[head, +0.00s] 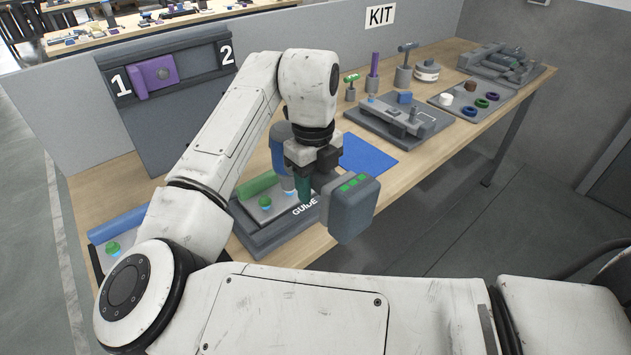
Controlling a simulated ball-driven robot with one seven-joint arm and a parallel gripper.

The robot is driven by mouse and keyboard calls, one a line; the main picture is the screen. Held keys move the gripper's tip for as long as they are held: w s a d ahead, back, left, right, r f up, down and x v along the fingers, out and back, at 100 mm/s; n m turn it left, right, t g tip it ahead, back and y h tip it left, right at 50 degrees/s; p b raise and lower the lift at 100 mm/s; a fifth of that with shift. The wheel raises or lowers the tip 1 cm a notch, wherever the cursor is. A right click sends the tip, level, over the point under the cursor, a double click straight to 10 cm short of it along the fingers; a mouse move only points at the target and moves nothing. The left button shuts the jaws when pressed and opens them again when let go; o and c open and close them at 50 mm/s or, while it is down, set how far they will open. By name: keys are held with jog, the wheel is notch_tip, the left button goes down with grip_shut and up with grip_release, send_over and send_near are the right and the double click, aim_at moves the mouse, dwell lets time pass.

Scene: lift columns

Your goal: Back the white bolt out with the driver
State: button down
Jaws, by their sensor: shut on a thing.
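My gripper (316,176) is shut on the driver (352,208), a power tool with a grey block that has green marks and a blue barrel (279,154). The barrel points down over the grey GUIDE plate (272,240) on the bench. Its nose ends close to a pale blue spot on the plate; I cannot tell whether it touches. The white bolt cannot be made out; the tool and arm cover part of the plate.
A green cylinder (257,184) and a green-topped piece (265,201) are on the plate. A blue mat (368,157) lies behind it. A slotted fixture (402,118), upright tools, and a tray (480,118) of rings stand farther right. A panel (178,100) marked 1 and 2 rises behind.

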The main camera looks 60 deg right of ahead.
jog(key=shift+w, duration=0.1)
dwell(0.3)
jog(key=shift+r+p, duration=2.1)
jog(key=shift+r, duration=0.45)
jog(key=shift+r+p, duration=1.65)
jog(key=shift+r, duration=0.35)
